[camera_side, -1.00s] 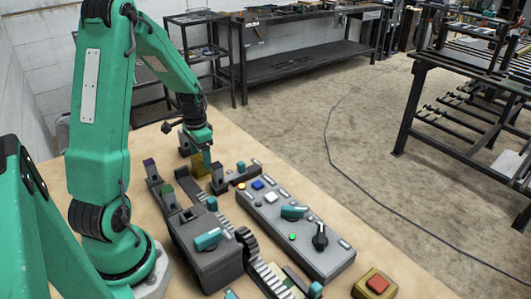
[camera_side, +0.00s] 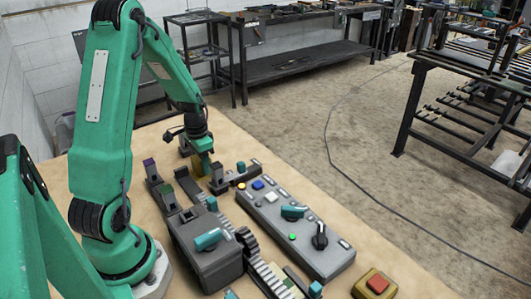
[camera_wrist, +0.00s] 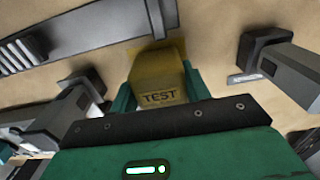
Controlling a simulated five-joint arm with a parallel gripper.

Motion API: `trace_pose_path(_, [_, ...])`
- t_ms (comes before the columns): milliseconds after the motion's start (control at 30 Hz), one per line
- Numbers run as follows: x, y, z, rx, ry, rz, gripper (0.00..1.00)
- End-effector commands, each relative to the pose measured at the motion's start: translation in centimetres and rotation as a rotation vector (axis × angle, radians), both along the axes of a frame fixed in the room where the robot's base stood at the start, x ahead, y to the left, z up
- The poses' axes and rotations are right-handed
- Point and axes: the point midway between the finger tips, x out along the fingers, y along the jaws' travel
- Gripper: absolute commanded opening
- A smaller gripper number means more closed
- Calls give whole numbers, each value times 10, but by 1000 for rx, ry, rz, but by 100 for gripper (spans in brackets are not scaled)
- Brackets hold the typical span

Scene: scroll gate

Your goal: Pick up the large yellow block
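The large yellow block (camera_wrist: 158,78) carries the word TEST and stands on the tan work surface in the wrist view. The teal fingers of my gripper (camera_wrist: 158,92) are on either side of it, very close to its sides. I cannot tell whether they press on it. In the side view the yellow block (camera_side: 197,166) is mostly hidden behind my gripper (camera_side: 206,166), which is down at its level.
Dark grey posts stand close by, one to the right (camera_wrist: 285,62) and one to the left (camera_wrist: 62,118) in the wrist view. A grey slotted bar (camera_wrist: 50,38) lies at upper left. A control panel (camera_side: 325,262) with buttons and knobs is nearer the side camera.

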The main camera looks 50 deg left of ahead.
Motion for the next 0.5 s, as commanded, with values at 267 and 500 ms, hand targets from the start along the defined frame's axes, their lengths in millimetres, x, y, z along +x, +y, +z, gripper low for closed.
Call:
trace_pose_path(267, [0, 0, 0, 1, -1, 0, 18])
trace_pose_path(500, [1, 0, 5, 2, -2, 0, 18])
